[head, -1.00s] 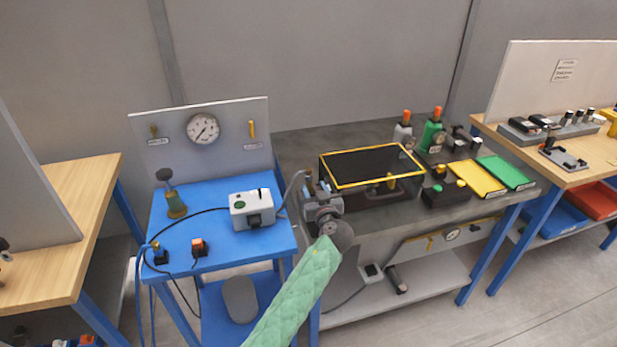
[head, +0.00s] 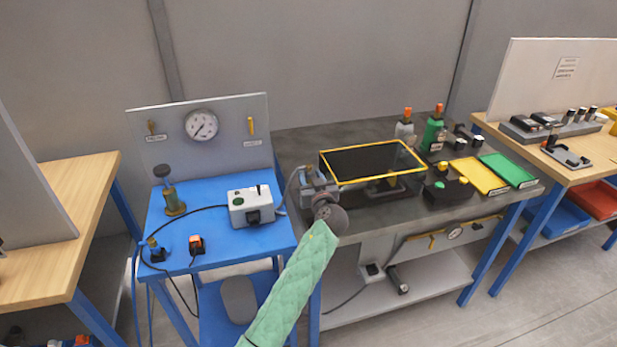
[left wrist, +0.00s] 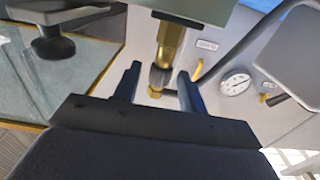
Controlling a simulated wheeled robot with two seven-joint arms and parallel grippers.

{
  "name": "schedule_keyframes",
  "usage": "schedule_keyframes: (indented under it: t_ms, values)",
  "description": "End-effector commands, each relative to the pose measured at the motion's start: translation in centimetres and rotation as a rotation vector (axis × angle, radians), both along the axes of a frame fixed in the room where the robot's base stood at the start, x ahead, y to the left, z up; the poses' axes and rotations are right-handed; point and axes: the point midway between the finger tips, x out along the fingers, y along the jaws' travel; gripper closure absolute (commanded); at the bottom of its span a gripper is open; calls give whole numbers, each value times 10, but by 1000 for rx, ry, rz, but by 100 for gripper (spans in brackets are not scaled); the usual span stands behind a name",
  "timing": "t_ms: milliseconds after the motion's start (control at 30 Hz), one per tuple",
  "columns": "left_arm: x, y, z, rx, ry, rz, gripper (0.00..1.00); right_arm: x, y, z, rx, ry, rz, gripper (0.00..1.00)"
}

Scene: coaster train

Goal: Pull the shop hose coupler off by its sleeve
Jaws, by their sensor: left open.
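My left gripper (head: 312,182) is at the near left corner of the dark workbench, beside the blue table. In the left wrist view its two dark fingers (left wrist: 160,76) are open. A gap shows between the sleeve and each finger; no contact is visible. In the head view the coupler is hidden by my gripper, and a dark hose (head: 289,184) curves just left of it. My right gripper is not in view.
The yellow-rimmed glass box (head: 372,182) stands close right of my gripper. A grey control box (head: 251,207) is on the blue table (head: 215,238) to the left.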

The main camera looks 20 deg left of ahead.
Motion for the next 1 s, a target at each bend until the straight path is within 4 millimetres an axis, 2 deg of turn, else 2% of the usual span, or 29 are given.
schedule_keyframes:
  t_ms: [267, 467, 1000]
  values:
    - [0, 0, 0, 0, 0, 0, 60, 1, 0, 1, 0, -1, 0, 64]
    - [0, 0, 0, 1, 1, 0, 99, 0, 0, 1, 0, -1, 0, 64]
    - [0, 0, 4, 1, -1, 0, 100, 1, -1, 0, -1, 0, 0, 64]
